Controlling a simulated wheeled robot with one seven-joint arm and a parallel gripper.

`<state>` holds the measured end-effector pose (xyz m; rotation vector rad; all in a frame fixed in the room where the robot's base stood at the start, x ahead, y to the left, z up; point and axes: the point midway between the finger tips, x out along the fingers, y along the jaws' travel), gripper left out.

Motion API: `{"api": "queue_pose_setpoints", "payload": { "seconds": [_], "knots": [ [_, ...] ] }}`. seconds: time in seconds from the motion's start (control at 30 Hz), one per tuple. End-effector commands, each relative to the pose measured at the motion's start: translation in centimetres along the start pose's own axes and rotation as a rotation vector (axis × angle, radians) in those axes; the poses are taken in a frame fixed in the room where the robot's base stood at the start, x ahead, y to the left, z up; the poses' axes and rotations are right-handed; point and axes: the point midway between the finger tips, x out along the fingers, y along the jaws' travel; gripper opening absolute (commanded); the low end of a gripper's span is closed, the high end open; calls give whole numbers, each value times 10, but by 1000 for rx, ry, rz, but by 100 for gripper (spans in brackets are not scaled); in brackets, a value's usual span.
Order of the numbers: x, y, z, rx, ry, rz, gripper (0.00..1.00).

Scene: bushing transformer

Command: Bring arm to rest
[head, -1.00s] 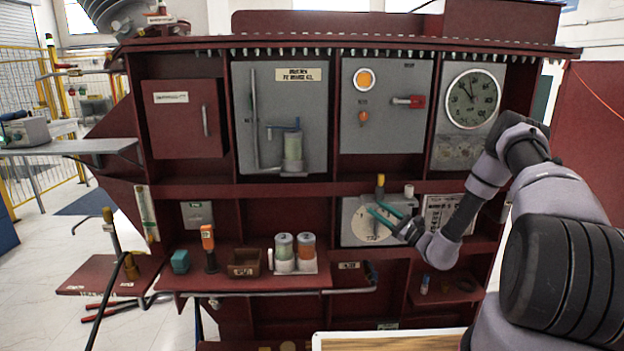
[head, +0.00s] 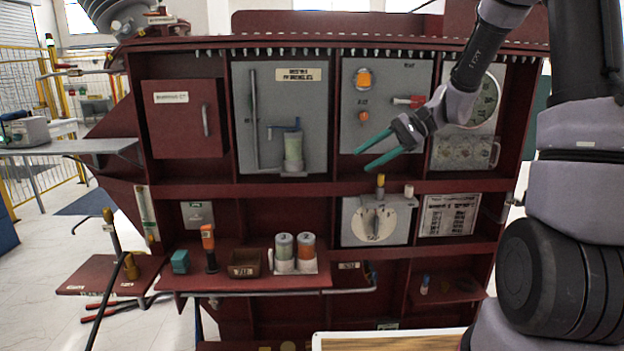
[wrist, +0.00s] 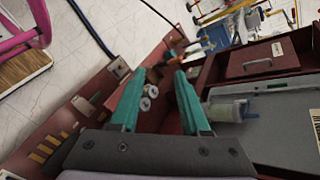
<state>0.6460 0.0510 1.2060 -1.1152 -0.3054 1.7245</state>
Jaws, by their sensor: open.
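My gripper (head: 376,154) is raised in front of the dark red cabinet (head: 285,190), at the height between the upper panels and the lower shelf. Its two teal fingers are spread apart with nothing between them and point to the left in the head view. In the wrist view the open fingers (wrist: 160,95) reach over the cabinet front, empty. My arm bends high at the right side of the head view and covers part of the round clock-like gauge (head: 487,98).
A dial box (head: 376,221) with a yellow-topped peg sits below the gripper. The shelf holds an orange-handled tool (head: 208,246), a teal block (head: 180,262), a small brown bin (head: 244,264) and two jars (head: 295,252). A wooden-topped surface (head: 390,342) is at the bottom.

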Motion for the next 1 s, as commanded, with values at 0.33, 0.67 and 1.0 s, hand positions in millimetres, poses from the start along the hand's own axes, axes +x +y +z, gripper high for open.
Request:
{"api": "queue_pose_setpoints", "payload": {
  "seconds": [0.33, 0.67, 1.0],
  "knots": [
    [-44, 25, 75, -197, 285, 254, 46],
    [-94, 53, 130, -379, 602, 388, 46],
    [-139, 74, 169, -529, 881, 416, 46]
  ]
}}
